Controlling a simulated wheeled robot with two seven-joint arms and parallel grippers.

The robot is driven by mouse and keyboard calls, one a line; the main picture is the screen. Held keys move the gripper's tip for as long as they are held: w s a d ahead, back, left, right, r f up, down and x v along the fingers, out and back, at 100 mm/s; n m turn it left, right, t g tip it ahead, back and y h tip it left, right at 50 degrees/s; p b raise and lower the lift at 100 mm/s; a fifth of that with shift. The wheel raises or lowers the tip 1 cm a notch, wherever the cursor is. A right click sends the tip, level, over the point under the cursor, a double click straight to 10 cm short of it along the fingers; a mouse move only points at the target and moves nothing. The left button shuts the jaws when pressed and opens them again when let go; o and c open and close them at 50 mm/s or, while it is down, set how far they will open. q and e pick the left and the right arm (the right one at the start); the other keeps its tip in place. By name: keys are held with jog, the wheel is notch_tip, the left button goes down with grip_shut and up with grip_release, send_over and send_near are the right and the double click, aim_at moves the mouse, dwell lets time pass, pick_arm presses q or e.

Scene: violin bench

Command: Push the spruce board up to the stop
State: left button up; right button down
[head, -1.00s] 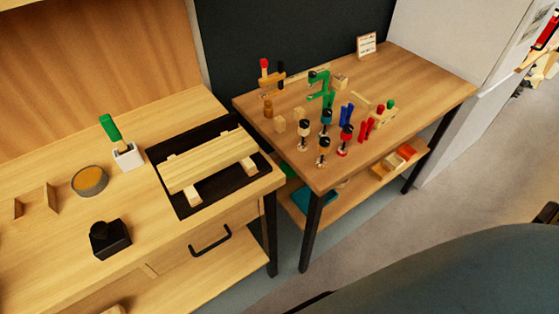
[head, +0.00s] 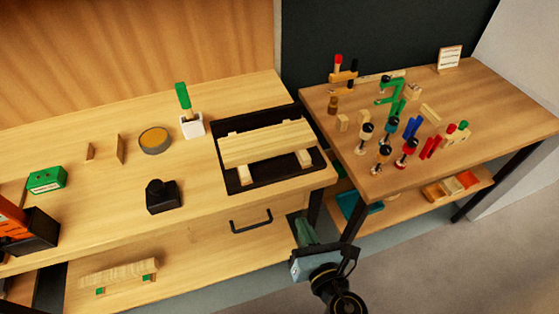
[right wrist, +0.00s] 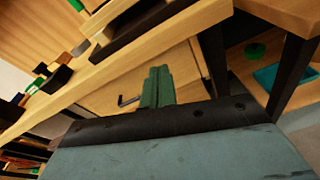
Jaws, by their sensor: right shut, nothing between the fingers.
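The spruce board (head: 265,143) is a pale plank lying on a black mat (head: 264,183) on the workbench in the head view. Two small light blocks lie at its front edge, and small light pieces show at its back edge; I cannot tell which is the stop. My right gripper (head: 304,228) is in front of the bench, below and apart from the board, near the drawer handle. Its green fingers (right wrist: 157,86) are together and empty in the right wrist view. The board shows only in part at the top there. My left gripper is not in view.
A black block-shaped thing (head: 163,196), a round tin (head: 155,140) and a green-handled tool in a white holder (head: 192,126) stand left of the mat. The drawer handle (head: 251,221) sticks out in front. A second table (head: 440,88) with several clamps stands at the right.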

aim_at(273, 153)
notch_tip(273, 153, up, 7)
jog(key=a+n+t+y, duration=0.1)
jog(key=a+n+t, duration=0.1)
jog(key=n, duration=0.1)
jog(key=x, duration=0.6)
jog(key=p+x, duration=0.1)
jog(key=x, duration=0.5)
jog(key=shift+w+d, duration=0.1)
jog(key=shift+w, duration=0.75)
